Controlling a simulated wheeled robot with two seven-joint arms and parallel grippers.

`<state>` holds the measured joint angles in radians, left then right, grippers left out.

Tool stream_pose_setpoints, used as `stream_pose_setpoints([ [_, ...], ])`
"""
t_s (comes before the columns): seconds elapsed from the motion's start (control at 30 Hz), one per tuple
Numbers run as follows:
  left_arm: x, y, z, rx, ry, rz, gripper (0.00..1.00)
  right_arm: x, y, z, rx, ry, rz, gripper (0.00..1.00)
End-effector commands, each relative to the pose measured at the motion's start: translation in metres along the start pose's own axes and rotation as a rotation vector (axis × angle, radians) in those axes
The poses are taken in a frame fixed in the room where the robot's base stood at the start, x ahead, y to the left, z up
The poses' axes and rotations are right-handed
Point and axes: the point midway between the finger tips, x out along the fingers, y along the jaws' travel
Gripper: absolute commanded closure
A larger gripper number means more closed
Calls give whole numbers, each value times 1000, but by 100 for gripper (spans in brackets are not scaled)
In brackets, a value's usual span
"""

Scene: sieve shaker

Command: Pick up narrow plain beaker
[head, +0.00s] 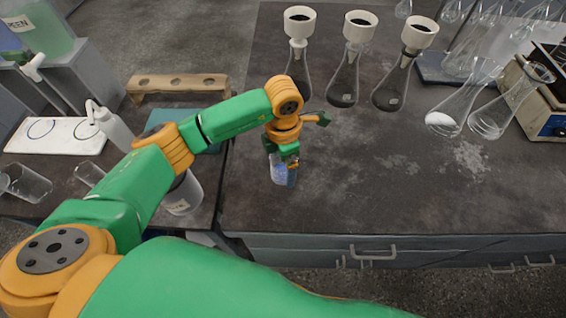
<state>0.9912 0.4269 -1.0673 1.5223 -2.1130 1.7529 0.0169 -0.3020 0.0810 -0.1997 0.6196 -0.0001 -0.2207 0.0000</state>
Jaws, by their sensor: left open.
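My left gripper (286,160) is open and points down over the near left part of the dark bench. A small clear vessel with bluish contents (279,175) stands upright right beneath it, its top hidden by the fingers. It looks like a narrow beaker, but I cannot tell whether it has markings. The fingers are at or around its upper part; contact cannot be told. A clear beaker (30,184) lies on the left bench, and a smaller clear glass (89,174) is to its right. My right gripper is not in view.
Several flasks with white funnels (346,80) stand at the back. Clear flasks (460,103) are at the right, beside a beige device (552,118). A wooden rack (178,84) and a white bottle (114,130) are at the left. The bench's front middle is clear.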

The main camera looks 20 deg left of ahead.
Motion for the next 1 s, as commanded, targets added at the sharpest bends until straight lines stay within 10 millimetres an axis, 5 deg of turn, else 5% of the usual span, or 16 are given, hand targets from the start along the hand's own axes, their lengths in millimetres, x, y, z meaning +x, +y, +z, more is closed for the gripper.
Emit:
stream_pose_setpoints([
  [0.27,10,0,0,1,0,1,0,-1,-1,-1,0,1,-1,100],
  [0.6,9,0,0,0,0,1,89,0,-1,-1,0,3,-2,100],
  [0.63,9,0,0,0,-1,1,92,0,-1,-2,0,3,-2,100],
  [1.0,5,0,0,0,-1,1,93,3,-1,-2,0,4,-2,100],
])
